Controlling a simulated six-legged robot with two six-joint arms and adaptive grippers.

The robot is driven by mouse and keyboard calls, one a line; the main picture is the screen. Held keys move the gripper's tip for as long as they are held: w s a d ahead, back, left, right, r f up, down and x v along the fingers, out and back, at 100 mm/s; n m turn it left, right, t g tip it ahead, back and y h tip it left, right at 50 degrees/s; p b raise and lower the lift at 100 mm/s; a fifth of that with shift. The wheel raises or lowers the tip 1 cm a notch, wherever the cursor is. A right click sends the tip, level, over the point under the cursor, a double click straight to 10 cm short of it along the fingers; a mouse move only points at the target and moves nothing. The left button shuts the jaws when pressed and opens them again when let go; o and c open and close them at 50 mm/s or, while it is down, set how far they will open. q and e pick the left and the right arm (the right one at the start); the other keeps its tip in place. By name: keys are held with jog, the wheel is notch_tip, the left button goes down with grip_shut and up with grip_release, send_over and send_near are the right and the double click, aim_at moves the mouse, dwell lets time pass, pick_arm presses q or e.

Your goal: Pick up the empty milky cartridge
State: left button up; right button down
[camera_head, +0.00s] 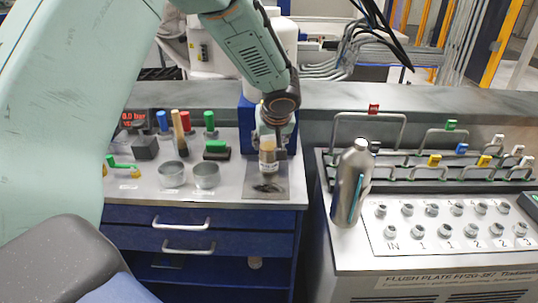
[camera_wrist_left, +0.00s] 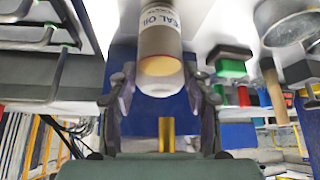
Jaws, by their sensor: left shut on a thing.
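A small cartridge (camera_head: 268,161) with a whitish body, an amber end and a printed label ending in "CAL OIL" is held upright by my left gripper (camera_head: 275,128). It also shows in the wrist view (camera_wrist_left: 160,40), between the two dark fingers of my left gripper (camera_wrist_left: 161,92), with its amber end towards the palm. The fingers are shut on it. It is over the grey mat (camera_head: 280,192) at the right end of the bench; a dark patch shows on the mat below it. I cannot tell how high it is. My right gripper is not in view.
Two metal cups (camera_head: 206,176) stand left of the cartridge, with red, green and blue handled items behind them. Metal rails with coloured tags run behind. Blue drawers (camera_head: 200,242) are below.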

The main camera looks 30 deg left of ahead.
pick_arm(q)
jog(key=shift+s+f, duration=0.1)
grip_shut()
